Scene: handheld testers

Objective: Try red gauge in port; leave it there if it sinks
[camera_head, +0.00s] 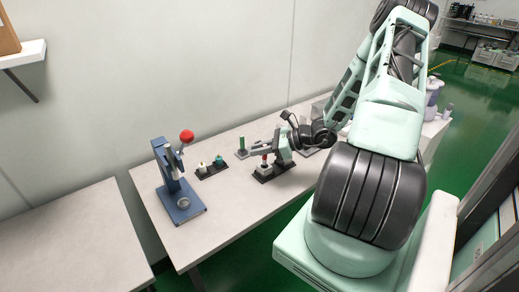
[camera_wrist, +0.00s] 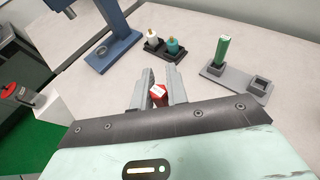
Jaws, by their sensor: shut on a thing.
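My gripper (camera_head: 262,149) is shut on the red gauge (camera_wrist: 158,96), which shows between the two fingers (camera_wrist: 158,92) in the wrist view. In the head view the red gauge (camera_head: 265,157) is a small red spot under the fingers. It stands over a pale piece on a dark base (camera_head: 274,173) on the table. The port is not clear in either view. I cannot tell whether the gauge's lower end is inside an opening or above it.
A blue press (camera_head: 181,190) with a red knob (camera_head: 187,136) stands at the left. A black rack (camera_head: 212,171) holds a white and a teal piece. The table's front left is clear.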

